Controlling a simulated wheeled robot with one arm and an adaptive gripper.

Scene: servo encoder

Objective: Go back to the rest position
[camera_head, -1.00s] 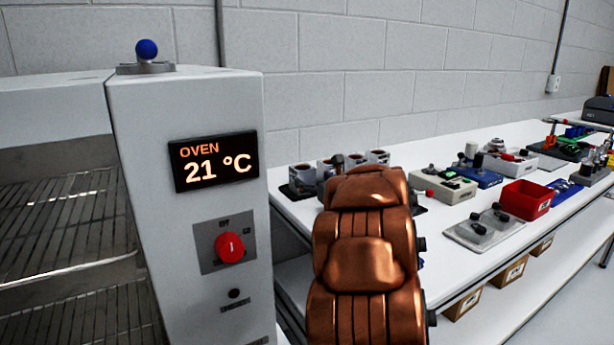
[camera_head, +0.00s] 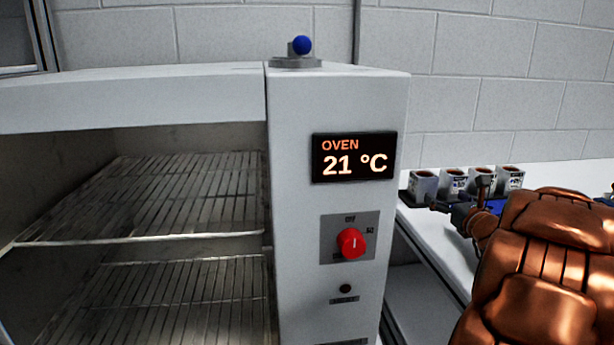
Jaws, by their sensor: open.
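My gripper (camera_head: 457,200) shows small and dark at the right in the head view, just beyond my copper-coloured arm. Its fingers are spread and I see nothing between them. It is in front of the row of cups over the white bench, and I cannot tell its height above the bench. Part of the gripper is hidden by my arm.
An oven (camera_head: 290,220) stands at the left and centre, its chamber open with empty wire racks (camera_head: 180,195). Its display reads 21 °C, above a red knob (camera_head: 351,243). Several cups (camera_head: 453,181) stand on the bench (camera_head: 441,243) to its right.

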